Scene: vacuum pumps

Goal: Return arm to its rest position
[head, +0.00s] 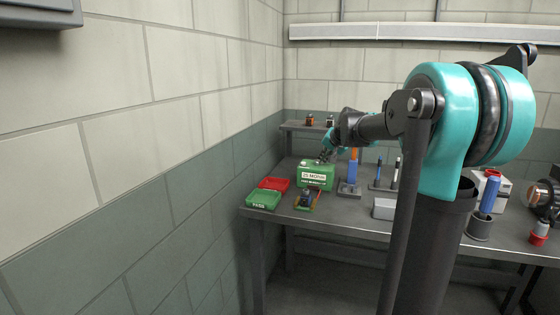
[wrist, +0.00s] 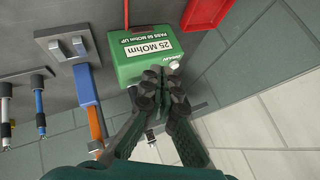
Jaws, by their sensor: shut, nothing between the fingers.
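My gripper (head: 326,156) is at the end of my outstretched arm, over the workbench (head: 352,222) near the back left corner. In the wrist view its dark fingers (wrist: 164,76) are together and hold nothing. They appear in front of a green box (wrist: 130,66) with a white label reading "25 MOhm". The green box (head: 314,180) stands on the bench just below my gripper in the head view. Whether the fingertips touch the box, I cannot tell.
A red tray (head: 274,184) and a green tray (head: 263,199) lie left of the box. A blue-and-orange tool (head: 353,166) stands in a holder to its right. A small shelf (head: 305,127) is behind. Walls close off the left and back.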

